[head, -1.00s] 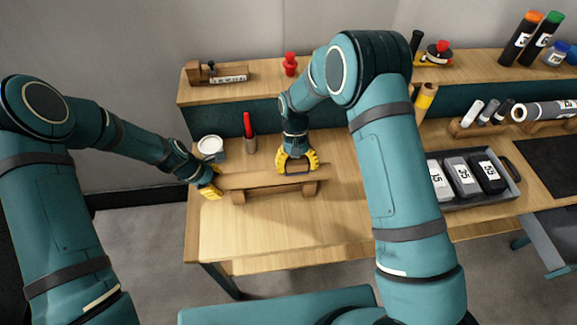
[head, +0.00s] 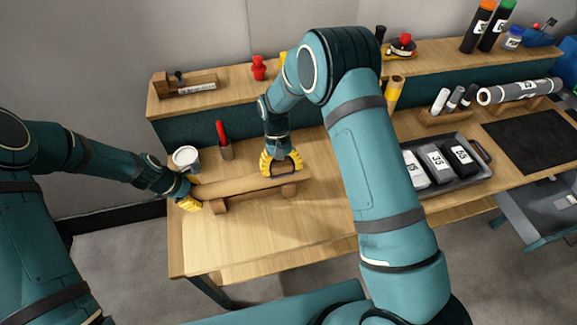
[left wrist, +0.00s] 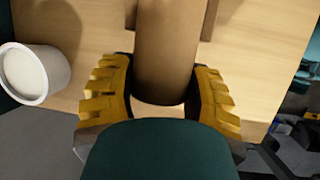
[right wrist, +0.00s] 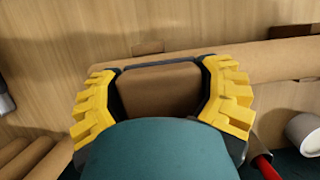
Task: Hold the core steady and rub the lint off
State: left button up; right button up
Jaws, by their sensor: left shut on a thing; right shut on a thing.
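The core, a brown cardboard tube (head: 235,186), lies level on a low wooden cradle (head: 219,206) on the bench. My left gripper (head: 190,196) is shut around its left end; the left wrist view shows the tube (left wrist: 168,50) between the yellow fingers. My right gripper (head: 281,164) is over the tube's right end, pointing down. In the right wrist view its fingers are shut on a tan, dark-edged pad (right wrist: 160,90), which lies at the tube (right wrist: 280,60). I cannot tell whether pad and tube touch. No lint is clearly visible.
A white tin (head: 186,158) and a red-handled tool in a cup (head: 226,151) stand behind the cradle. A tray (head: 440,187) of numbered blocks is at right. The bench front (head: 270,235) is clear. A raised shelf (head: 215,98) runs behind.

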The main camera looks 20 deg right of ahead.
aim_at(262, 182)
jog(key=shift+a, duration=3.15)
notch_tip(262, 182, up, 8)
jog(key=shift+d, duration=0.1)
pick_arm(q)
jog(key=o, duration=1.3)
jog(key=v, duration=1.2)
